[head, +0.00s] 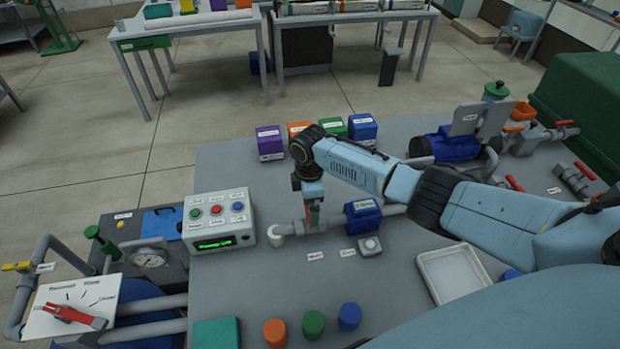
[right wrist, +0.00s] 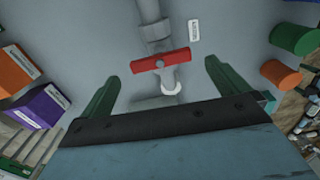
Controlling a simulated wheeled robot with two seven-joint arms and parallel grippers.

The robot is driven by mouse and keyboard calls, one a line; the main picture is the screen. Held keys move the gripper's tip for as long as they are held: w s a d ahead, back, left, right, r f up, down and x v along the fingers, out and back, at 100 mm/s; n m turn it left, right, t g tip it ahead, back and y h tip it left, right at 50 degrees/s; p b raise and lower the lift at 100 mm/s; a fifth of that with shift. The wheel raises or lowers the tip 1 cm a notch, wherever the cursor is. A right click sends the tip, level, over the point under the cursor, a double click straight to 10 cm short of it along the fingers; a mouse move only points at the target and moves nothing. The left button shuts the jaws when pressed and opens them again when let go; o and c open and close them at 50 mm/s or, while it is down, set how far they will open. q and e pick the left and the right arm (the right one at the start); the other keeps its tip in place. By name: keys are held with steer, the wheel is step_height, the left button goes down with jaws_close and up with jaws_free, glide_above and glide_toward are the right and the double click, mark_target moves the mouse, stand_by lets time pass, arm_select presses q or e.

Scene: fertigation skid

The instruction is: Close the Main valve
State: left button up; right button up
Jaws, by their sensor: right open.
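A valve with a red handle sits on a grey pipe on the grey bench. In the right wrist view the red handle (right wrist: 160,61) lies roughly crosswise to the pipe (right wrist: 152,12). My right gripper (head: 312,218) points down over this pipe, and its arm comes in from the right. In the right wrist view my right gripper (right wrist: 160,80) is open, with its green fingers apart on either side of the handle and not visibly touching it. A small label (right wrist: 194,30) beside the pipe is too small to read, so I cannot confirm the valve's name. My left gripper is out of view.
A control box (head: 218,220) with coloured buttons stands left of the pipe. A blue pump (head: 363,216) is to its right. Coloured boxes (head: 269,142) stand behind, a white tray (head: 453,274) at right, and coloured caps (head: 313,324) in front. A yellow-handled valve (head: 17,266) is far left.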

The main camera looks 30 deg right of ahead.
step_height(320, 180, up, 10)
stand_by(0.3)
stand_by(0.4)
